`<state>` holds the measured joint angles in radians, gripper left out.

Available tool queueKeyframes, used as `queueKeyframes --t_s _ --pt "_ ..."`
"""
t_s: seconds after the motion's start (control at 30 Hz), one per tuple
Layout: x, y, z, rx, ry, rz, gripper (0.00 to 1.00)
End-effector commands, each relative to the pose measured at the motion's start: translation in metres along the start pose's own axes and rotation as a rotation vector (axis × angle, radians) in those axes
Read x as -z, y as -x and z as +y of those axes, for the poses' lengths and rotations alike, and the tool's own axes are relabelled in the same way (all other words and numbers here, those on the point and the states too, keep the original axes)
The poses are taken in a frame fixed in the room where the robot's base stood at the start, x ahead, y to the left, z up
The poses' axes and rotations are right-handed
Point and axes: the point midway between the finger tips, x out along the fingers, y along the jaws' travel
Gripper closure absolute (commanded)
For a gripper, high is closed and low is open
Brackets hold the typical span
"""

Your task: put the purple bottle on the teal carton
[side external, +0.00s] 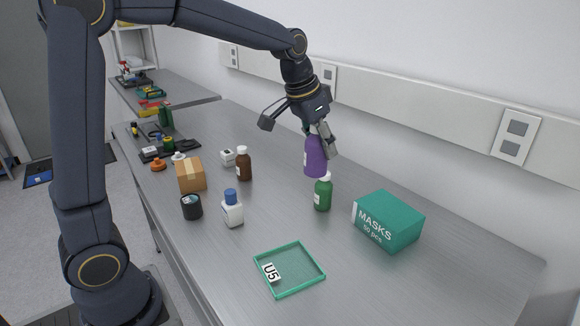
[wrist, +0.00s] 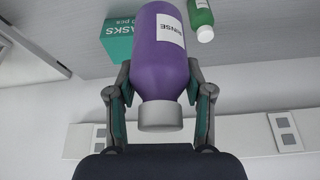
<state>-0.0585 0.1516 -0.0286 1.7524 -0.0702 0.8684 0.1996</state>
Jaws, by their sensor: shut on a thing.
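The purple bottle (side external: 315,157) is held in my gripper (side external: 318,137), which is shut on its upper part. In the side view it hangs close to upright, behind the green bottle; whether its base touches the table is hard to tell. In the wrist view the purple bottle (wrist: 160,55) fills the middle, its grey cap (wrist: 160,115) between my gripper's fingers (wrist: 160,95) and a white label reading RINSE on its side. The teal carton (side external: 390,220), marked MASKS, stands on the table to the right, apart from the bottle. Part of the carton (wrist: 122,38) shows behind the bottle in the wrist view.
A green bottle (side external: 322,194) with a white cap stands just in front of the purple bottle. A green tray (side external: 320,273) marked U5 lies at the front. A white bottle (side external: 232,212), a dark jar (side external: 191,207), a cardboard box (side external: 190,175) and a brown bottle (side external: 244,165) stand left.

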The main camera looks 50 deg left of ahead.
Motion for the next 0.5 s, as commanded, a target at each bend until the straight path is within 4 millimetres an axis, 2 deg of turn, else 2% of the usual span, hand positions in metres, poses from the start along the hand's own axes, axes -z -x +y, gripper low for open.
queueKeyframes --t_s 0.03,0.1,0.2,0.37,0.5 --pt "0.008 0.002 0.021 -0.018 -0.047 0.007 0.9" --pt "0.014 0.004 0.044 -0.039 -0.096 0.015 0.9" --pt "0.018 0.005 0.067 -0.059 -0.143 0.022 0.9" --pt "0.025 -0.005 0.082 -0.072 -0.171 0.018 0.9" --pt "0.049 -0.031 0.082 -0.072 -0.171 0.017 0.9"
